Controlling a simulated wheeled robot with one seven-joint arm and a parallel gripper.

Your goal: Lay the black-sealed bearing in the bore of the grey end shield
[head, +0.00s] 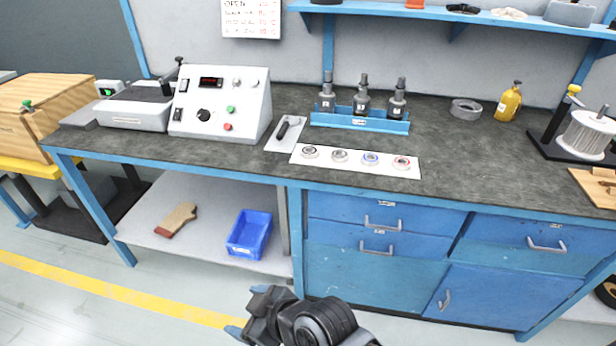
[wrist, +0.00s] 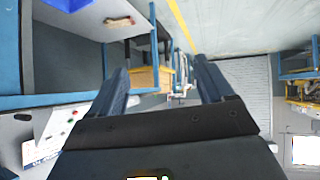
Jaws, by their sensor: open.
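Several bearings lie in a row on a white strip (head: 350,165) near the bench's front edge. The leftmost bearing (head: 310,152) looks dark-sealed; one beside it (head: 339,155) looks grey, and the others have blue (head: 371,158) and red (head: 401,162) rings. A round grey ring-shaped part (head: 466,108) stands further back on the right; it may be the grey end shield, but I cannot tell for sure. My gripper (head: 246,310) is low in front of the bench, away from the bearings. In the wrist view its fingers (wrist: 162,78) are apart with nothing between them.
A blue rack (head: 360,122) with several dark tool holders stands behind the strip. A blue bin (head: 250,234) sits on the lower shelf. The bench middle-right is clear.

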